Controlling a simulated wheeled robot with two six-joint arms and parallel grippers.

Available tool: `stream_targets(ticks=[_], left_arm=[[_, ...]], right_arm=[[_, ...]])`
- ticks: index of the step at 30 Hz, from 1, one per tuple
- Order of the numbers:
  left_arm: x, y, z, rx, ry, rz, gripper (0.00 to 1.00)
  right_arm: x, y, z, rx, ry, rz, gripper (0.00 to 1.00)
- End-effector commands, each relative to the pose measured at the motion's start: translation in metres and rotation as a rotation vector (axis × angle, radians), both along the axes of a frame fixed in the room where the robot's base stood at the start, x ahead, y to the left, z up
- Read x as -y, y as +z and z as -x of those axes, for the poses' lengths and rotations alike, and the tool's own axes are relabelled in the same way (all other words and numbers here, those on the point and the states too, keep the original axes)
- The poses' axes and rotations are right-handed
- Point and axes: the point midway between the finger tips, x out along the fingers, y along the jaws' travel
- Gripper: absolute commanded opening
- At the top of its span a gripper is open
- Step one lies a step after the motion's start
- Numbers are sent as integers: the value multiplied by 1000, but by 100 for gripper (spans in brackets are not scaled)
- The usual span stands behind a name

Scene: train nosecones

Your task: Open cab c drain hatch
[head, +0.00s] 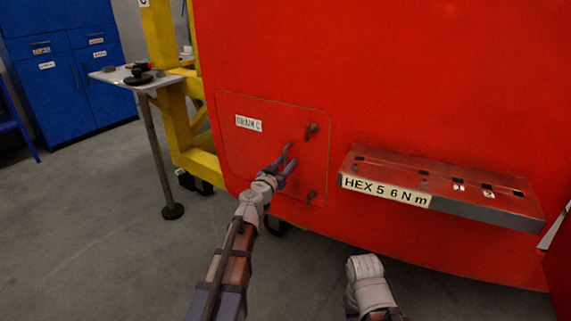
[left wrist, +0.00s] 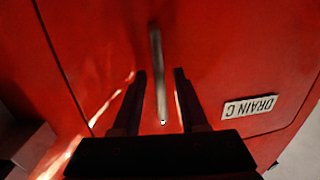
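The drain hatch (head: 240,165) is a red panel with a thin outline in the red cab wall, and it looks closed. Its white label (head: 247,123) reads DRAIN C and shows upside down in the left wrist view (left wrist: 249,107). Two dark latches, an upper one (head: 312,130) and a lower one (head: 310,196), sit near its right edge. My left gripper (head: 289,155) is open in front of the hatch, left of the latches. In the left wrist view, a thin grey bar (left wrist: 157,65) shows between its spread fingers (left wrist: 160,82), with gaps on both sides.
A red ledge (head: 440,185) labelled HEX 5 6 N m juts from the wall at the right. A yellow frame (head: 180,120) and a small table (head: 112,76) stand at the left. Blue cabinets (head: 65,70) are behind. The grey floor (head: 110,240) is clear at the front left.

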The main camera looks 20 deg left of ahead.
Motion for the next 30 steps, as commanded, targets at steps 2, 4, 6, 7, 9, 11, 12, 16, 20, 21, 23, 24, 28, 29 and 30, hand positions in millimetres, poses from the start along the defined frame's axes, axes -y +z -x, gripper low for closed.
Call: stream_targets(ticks=[2, 4, 6, 7, 9, 11, 12, 16, 20, 21, 23, 24, 28, 29, 30], left_arm=[[0, 0, 0, 0, 0, 0, 32], [0, 0, 0, 0, 0, 0, 24], [0, 0, 0, 0, 0, 0, 16], [0, 0, 0, 0, 0, 0, 13], [0, 0, 0, 0, 0, 0, 5], [0, 0, 0, 0, 0, 0, 0], [0, 0, 0, 0, 0, 0, 0], [0, 0, 0, 0, 0, 0, 0], [0, 0, 0, 0, 0, 0, 0], [0, 0, 0, 0, 0, 0, 0], [0, 0, 0, 0, 0, 0, 0], [0, 0, 0, 0, 0, 0, 0], [0, 0, 0, 0, 0, 0, 0], [0, 0, 0, 0, 0, 0, 0], [0, 0, 0, 0, 0, 0, 0]], right_arm=[[0, 0, 0, 0, 0, 0, 50], [0, 0, 0, 0, 0, 0, 50], [0, 0, 0, 0, 0, 0, 50], [0, 0, 0, 0, 0, 0, 50], [0, 0, 0, 0, 0, 0, 50], [0, 0, 0, 0, 0, 0, 50], [0, 0, 0, 0, 0, 0, 50], [0, 0, 0, 0, 0, 0, 50], [0, 0, 0, 0, 0, 0, 50], [0, 0, 0, 0, 0, 0, 50], [0, 0, 0, 0, 0, 0, 50], [0, 0, 0, 0, 0, 0, 50], [0, 0, 0, 0, 0, 0, 50], [0, 0, 0, 0, 0, 0, 50], [0, 0, 0, 0, 0, 0, 50]])
